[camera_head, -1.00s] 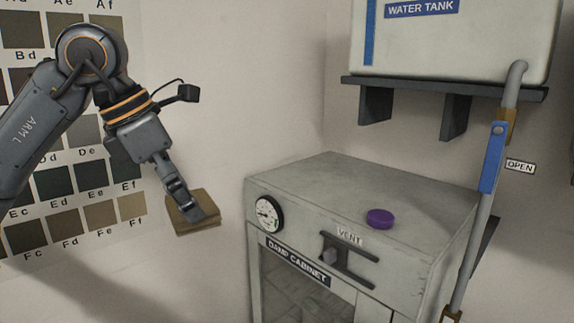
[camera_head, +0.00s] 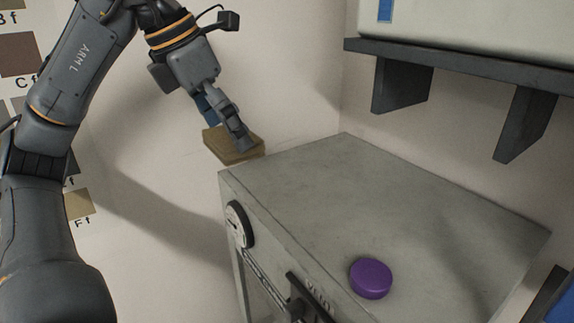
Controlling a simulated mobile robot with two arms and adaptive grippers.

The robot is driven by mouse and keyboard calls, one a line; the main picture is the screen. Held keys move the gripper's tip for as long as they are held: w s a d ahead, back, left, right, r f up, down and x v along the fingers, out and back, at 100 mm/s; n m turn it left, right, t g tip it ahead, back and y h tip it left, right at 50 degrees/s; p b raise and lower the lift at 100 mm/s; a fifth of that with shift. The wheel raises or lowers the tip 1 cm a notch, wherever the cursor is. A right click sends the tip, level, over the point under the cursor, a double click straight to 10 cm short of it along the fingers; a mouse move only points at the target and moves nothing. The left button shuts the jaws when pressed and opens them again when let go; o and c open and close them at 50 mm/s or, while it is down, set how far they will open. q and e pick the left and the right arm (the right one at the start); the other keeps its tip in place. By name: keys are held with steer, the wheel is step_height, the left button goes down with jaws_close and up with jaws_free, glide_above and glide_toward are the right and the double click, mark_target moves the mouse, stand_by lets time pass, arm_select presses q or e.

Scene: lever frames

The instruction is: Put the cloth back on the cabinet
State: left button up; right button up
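The grey damp cabinet (camera_head: 350,190) has a flat top. In the picture the cloth's right edge lies close to the cabinet's left edge; whether they touch I cannot tell. My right gripper does not show.
A purple round object (camera_head: 371,278) sits on the cabinet top near the front. A round gauge (camera_head: 238,225) and a vent lever (camera_head: 305,298) are on the cabinet front. A dark shelf (camera_head: 450,66) with brackets overhangs behind. Most of the cabinet top is clear.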

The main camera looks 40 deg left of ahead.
arm_select(q)
steer(key=shift+s+a, duration=0.25)
steer(key=shift+s, duration=0.4)
steer(key=shift+a+f, duration=0.15)
steer(key=shift+f, duration=0.05)
steer(key=w+a+f, duration=0.1)
steer(key=w+f, duration=0.1)
steer(key=w, duration=0.2)
steer(key=w+a+f, duration=0.1)
steer(key=w+f, duration=0.2)
steer(key=w, duration=0.1)
steer(key=w+a+f+b, duration=0.1)
steer(key=w+f, duration=0.2)
steer(key=w, duration=0.1)
steer(key=shift+a+f, duration=0.2)
steer(key=shift+a, duration=0.1)
steer(key=shift+w+a+f, duration=0.1)
steer(key=shift+w+f, duration=0.1)
steer(key=shift+f, duration=0.4)
steer(key=shift+s+f+p, duration=0.2)
steer(key=shift+f+p, duration=0.35)
steer(key=shift+f, duration=0.65)
steer(key=shift+w+f, duration=0.1)
steer(key=shift+w, duration=0.05)
